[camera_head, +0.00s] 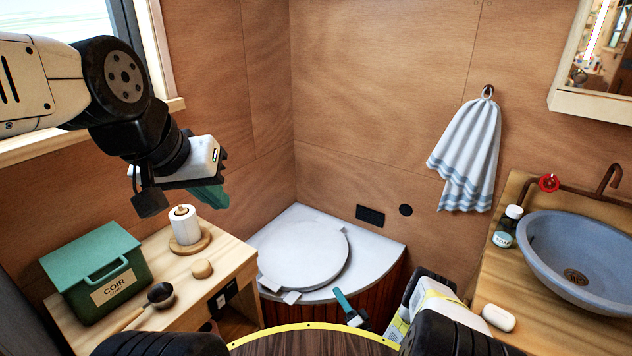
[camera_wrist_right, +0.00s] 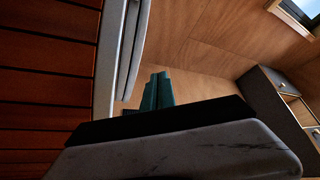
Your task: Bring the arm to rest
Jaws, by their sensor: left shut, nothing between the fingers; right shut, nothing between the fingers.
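My left arm comes in from the left in the head view. Its gripper (camera_head: 208,195) has teal fingers, shut and empty, held in the air above the wooden side bench. My right gripper (camera_head: 346,306) is low at the bottom centre, in front of the white corner toilet. Its teal fingers are together with nothing between them, and they also show in the right wrist view (camera_wrist_right: 157,92). In the head view, part of my right arm hides the floor and the foot of the sink counter.
The bench (camera_head: 236,262) holds a green coir box (camera_head: 98,275), a paper roll (camera_head: 186,226) and a dark ladle (camera_head: 160,296). The toilet lid (camera_head: 303,254) is closed. At right are a blue basin (camera_head: 560,240), a soap bottle (camera_head: 506,228) and a white soap bar (camera_head: 498,318). A towel (camera_head: 470,150) hangs behind.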

